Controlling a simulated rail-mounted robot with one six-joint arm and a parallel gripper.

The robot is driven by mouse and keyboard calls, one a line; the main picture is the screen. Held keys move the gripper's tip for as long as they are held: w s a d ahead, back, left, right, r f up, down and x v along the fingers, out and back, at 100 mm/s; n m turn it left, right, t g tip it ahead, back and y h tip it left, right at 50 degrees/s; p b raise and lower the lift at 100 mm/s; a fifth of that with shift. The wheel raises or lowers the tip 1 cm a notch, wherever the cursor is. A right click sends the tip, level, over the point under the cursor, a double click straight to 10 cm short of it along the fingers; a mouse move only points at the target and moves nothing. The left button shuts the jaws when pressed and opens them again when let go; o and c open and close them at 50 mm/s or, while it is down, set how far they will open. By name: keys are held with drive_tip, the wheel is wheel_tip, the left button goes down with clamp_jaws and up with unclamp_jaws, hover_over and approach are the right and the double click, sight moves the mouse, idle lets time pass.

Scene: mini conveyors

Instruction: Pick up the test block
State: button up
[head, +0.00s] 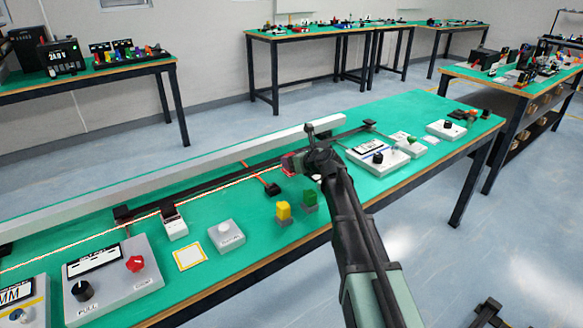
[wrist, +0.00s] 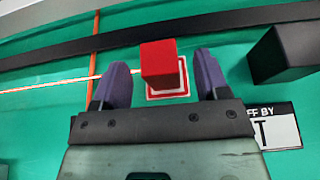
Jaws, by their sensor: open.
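In the wrist view a red block (wrist: 163,64) stands on a white square with a red outline (wrist: 168,92) on the green table. My gripper (wrist: 162,72) is open, with one dark purple finger on each side of the block. A gap shows between each finger and the block, so it is not gripped. In the head view my gripper (head: 299,161) is low over the middle of the table. A reddish patch (head: 287,163) shows beside it, and the rest of the block is hidden there.
A black box (wrist: 282,54) stands right of the block. A dark conveyor strip (head: 220,186) and a pale rail (head: 200,167) run behind. Control boxes (head: 377,157) stand to the right.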

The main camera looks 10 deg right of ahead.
drive_tip(key=x, duration=0.2)
drive_tip(key=shift+w+f, duration=0.25)
drive_tip(key=shift+w, duration=0.05)
drive_tip(key=shift+s+r, duration=0.1)
drive_tip(key=c, duration=1.1)
